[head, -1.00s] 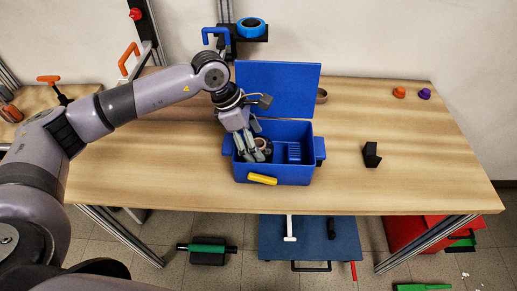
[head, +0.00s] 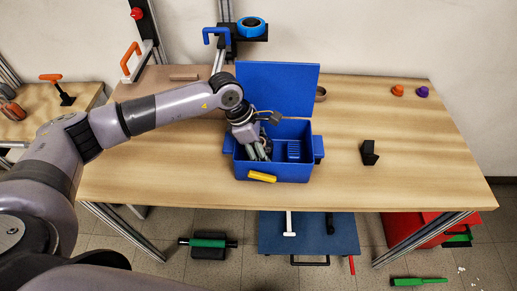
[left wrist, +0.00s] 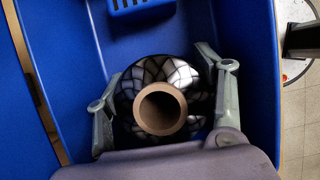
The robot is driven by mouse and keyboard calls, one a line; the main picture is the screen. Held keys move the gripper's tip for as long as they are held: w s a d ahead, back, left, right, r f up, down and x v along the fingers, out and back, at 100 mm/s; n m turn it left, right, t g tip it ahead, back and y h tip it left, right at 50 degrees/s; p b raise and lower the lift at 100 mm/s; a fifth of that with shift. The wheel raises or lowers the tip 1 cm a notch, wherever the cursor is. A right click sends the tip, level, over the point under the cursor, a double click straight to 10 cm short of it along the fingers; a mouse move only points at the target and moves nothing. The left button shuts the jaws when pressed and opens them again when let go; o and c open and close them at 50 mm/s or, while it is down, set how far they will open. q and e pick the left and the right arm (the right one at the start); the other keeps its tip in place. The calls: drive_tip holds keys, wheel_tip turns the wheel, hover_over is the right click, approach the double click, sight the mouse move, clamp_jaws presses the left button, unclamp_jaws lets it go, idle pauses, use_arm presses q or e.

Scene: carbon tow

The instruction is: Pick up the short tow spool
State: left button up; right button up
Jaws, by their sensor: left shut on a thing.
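The short tow spool (left wrist: 160,108), with a brown cardboard core and a dark, grey-white patterned winding, stands in the open blue box (left wrist: 55,80), its core facing the wrist camera. My left gripper (left wrist: 165,112) is inside the box, with one finger on each side of the spool, shut on it. In the head view the left gripper (head: 260,152) reaches down into the left part of the box (head: 285,170) and mostly hides the spool. My right gripper is not in view.
The box's raised lid (head: 278,88) stands behind it. A blue slotted part (head: 293,149) is in the box's right side, and a yellow handle (head: 262,177) is on the front. A black block (head: 369,153) stands to the right; the table around it is clear.

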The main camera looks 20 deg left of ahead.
use_arm(q)
drive_tip(key=c, duration=0.5)
drive_tip(key=shift+c, duration=0.4)
drive_tip(key=shift+r, duration=0.15)
